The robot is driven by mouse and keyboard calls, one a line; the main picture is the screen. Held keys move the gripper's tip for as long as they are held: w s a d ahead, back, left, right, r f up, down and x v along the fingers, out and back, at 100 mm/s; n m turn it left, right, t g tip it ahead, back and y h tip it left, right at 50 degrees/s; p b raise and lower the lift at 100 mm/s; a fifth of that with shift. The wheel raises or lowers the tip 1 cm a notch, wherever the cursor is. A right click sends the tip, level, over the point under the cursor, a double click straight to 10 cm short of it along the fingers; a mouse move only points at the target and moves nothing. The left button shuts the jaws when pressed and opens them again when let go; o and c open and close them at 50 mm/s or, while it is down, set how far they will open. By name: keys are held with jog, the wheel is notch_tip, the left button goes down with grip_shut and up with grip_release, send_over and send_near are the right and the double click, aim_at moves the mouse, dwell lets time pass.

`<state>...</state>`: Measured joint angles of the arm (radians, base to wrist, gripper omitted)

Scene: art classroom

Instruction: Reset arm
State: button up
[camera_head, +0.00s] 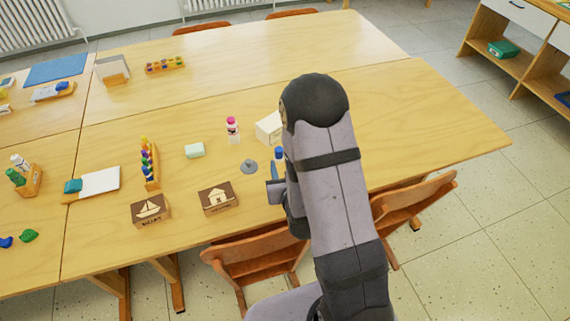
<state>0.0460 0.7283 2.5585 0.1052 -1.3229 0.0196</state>
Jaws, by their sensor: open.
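My arm rises from the bottom of the view and reaches over the front edge of the wooden table (400,130). My gripper (275,190) is open, mostly hidden behind my arm, and shows only as a grey part on its left side. A blue object (278,158) stands just beyond it, partly covered by my arm. I cannot tell whether the gripper touches anything. A grey disc with a small knob (249,167) lies to its left. A wooden block with a house picture (218,199) is left of the gripper.
A boat-picture block (151,210), pale green block (194,151), pink-topped bottle (233,130) and white box (269,127) stand on the table. A rack of coloured pieces (150,165) is further left. Chairs (255,258) line the front edge. The table's right part is clear.

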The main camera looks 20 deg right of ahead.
dwell(0.6)
jog(key=shift+s+a+r+g+y+p, duration=0.1)
jog(key=shift+s+a+g+y+p, duration=0.15)
jog(key=shift+g, duration=0.25)
jog(key=shift+s+a+r+g+y+p, duration=0.15)
jog(key=shift+a+g+p, duration=0.15)
jog(key=shift+g, duration=0.2)
jog(key=s+a+r+n+g+p, duration=0.1)
jog(key=s+r+g, duration=0.25)
jog(key=s, duration=0.35)
jog(key=s+a+r+g+y+p, duration=0.1)
jog(key=s+r+g+p, duration=0.2)
jog(key=s, duration=0.4)
jog(key=s+a+r+n+g, duration=0.1)
jog(key=s+a+r+g, duration=0.15)
jog(key=s+g, duration=0.4)
notch_tip(320, 180, down, 45)
jog(key=s+t+b, duration=0.1)
jog(key=b, duration=4.4)
jog(key=shift+d+f+t+b, duration=0.15)
jog(key=shift+d+t+b, duration=0.15)
jog(key=shift+d, duration=0.15)
